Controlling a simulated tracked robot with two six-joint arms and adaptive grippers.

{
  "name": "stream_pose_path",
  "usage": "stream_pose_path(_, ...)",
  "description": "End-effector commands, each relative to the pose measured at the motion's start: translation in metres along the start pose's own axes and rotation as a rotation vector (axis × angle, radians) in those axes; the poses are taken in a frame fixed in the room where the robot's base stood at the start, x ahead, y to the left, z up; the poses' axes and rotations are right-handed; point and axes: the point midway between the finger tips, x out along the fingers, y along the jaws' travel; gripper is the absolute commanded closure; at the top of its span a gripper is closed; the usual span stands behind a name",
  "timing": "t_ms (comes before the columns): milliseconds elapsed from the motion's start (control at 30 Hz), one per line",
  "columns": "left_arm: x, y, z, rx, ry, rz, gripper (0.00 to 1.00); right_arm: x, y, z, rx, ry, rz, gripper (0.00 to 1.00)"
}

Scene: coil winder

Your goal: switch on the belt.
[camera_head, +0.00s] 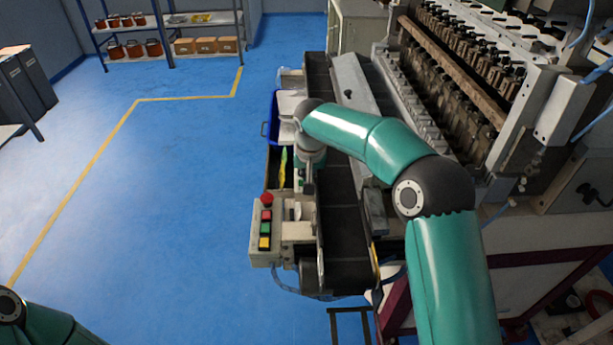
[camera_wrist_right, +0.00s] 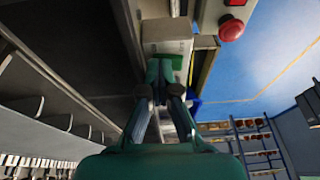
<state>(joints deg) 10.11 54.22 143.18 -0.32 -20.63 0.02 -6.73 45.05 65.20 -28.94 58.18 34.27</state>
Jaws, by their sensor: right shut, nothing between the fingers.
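The control box (camera_head: 258,247) stands at the near left end of the dark conveyor belt (camera_head: 346,245). It carries a red mushroom button (camera_head: 267,199) and a column of red, green (camera_head: 265,228) and yellow buttons. My right gripper (camera_head: 308,188) hangs over the belt's left edge, just beyond and right of the box; the arm partly hides the belt. In the right wrist view its fingers (camera_wrist_right: 160,70) are together and empty, in front of a pale block with a green patch (camera_wrist_right: 178,47). The red mushroom button (camera_wrist_right: 231,28) shows there to their upper right. My left gripper is out of frame.
A blue bin (camera_head: 271,118) and a yellow-green item (camera_head: 283,168) are along the belt's left side. The large coil winder (camera_head: 470,60) blocks the right side. The blue floor left of the belt is open, with shelves (camera_head: 165,40) far back.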

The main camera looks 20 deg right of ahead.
Motion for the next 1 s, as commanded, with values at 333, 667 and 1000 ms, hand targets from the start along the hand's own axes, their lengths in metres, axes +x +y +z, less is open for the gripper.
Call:
stream_pose_path(333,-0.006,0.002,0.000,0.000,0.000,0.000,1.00,0.003,-0.017,0.005,-0.005,-0.015,-0.002,1.00)
stream_pose_path(667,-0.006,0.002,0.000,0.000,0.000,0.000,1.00,0.003,-0.017,0.005,-0.003,-0.013,-0.002,1.00)
stream_pose_path(1000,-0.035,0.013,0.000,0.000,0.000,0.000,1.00,-0.040,-0.013,-0.009,0.003,-0.006,-0.001,1.00)
